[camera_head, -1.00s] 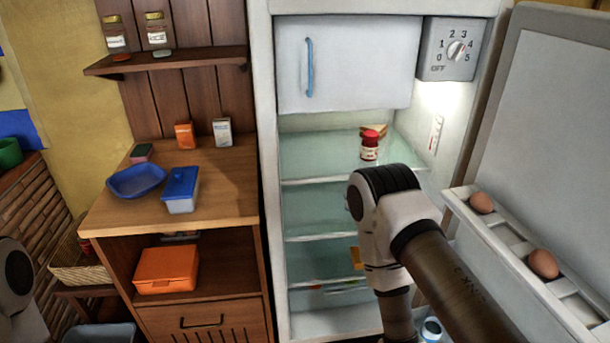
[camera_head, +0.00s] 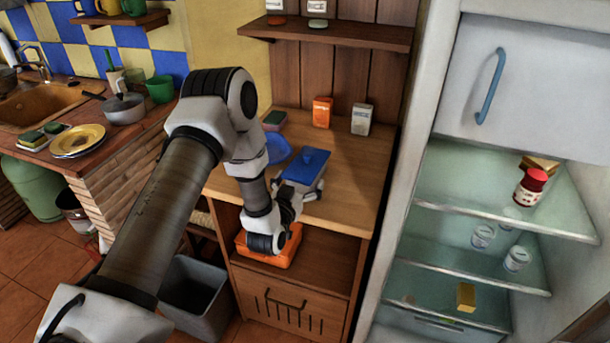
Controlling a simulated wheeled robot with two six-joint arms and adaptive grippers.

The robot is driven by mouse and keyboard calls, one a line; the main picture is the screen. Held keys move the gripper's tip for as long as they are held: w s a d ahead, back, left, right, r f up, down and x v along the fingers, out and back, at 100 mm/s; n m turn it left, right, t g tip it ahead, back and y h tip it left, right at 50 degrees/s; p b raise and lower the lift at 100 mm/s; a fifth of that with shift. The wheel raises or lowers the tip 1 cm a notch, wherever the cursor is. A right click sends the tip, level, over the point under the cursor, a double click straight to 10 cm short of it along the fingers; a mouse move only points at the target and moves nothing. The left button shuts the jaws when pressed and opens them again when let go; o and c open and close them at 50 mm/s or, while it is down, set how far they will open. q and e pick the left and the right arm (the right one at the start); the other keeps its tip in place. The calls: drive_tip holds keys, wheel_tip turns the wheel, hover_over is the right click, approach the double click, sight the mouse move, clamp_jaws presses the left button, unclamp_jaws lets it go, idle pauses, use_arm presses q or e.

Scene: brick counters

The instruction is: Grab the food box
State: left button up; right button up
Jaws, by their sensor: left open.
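A food box with a blue lid and pale body (camera_head: 306,168) stands on the wooden counter (camera_head: 345,205). My left gripper (camera_head: 307,192) is at the near side of this box, with its fingers open. The arm hides part of the box's lower body, and I cannot tell whether the fingers touch it. An orange lidded box (camera_head: 283,252) sits on the shelf below, partly hidden by my left wrist. My right gripper is not in view.
A blue bowl (camera_head: 275,146) is behind my left wrist. An orange carton (camera_head: 322,112) and a white carton (camera_head: 361,119) stand at the back of the counter. The open fridge (camera_head: 412,190) is at the right. A grey bin (camera_head: 200,297) stands on the floor.

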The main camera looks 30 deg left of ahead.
use_arm(q)
drive_tip(key=shift+w+a, duration=0.1)
drive_tip(key=shift+w, duration=0.25)
drive_tip(key=c, duration=1.2)
